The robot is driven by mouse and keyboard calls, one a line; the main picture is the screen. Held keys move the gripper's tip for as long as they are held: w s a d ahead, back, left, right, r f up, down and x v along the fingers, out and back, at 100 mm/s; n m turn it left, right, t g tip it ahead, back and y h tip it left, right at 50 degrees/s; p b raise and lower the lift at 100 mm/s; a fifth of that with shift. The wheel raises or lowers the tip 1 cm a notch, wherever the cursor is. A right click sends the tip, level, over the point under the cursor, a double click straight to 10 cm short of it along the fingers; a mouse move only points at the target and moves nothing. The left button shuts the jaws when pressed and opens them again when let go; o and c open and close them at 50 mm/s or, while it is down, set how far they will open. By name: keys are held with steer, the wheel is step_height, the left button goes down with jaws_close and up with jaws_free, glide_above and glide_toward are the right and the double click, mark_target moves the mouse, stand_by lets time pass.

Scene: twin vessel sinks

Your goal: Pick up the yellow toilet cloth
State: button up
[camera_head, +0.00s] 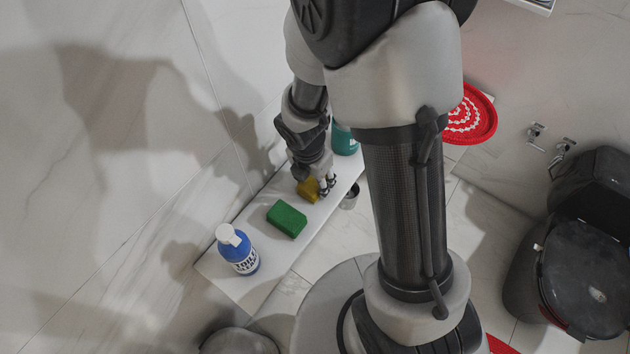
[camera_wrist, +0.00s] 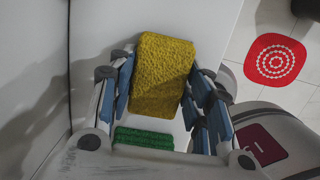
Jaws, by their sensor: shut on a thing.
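The yellow toilet cloth (camera_wrist: 160,75) is a thick, textured block. In the wrist view it sits between the blue-padded fingers of my gripper (camera_wrist: 160,95), which is shut on it. In the head view my gripper (camera_head: 326,184) is at the white shelf with the yellow cloth (camera_head: 308,189) at its fingers, partly hidden by them. I cannot tell whether the cloth still touches the shelf.
The white shelf (camera_head: 258,284) runs along the wall. A green cloth (camera_head: 287,219) and a blue-and-white bottle (camera_head: 238,250) stand nearer; a teal container (camera_head: 344,140) is beyond my gripper. A black toilet (camera_head: 575,260) and a red mat (camera_head: 480,118) are at right.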

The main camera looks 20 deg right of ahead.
steer(key=shift+r, duration=0.15)
step_height(320, 180, up, 20)
steer(key=p, duration=0.9)
steer(key=o, duration=0.5)
steer(key=c, duration=0.4)
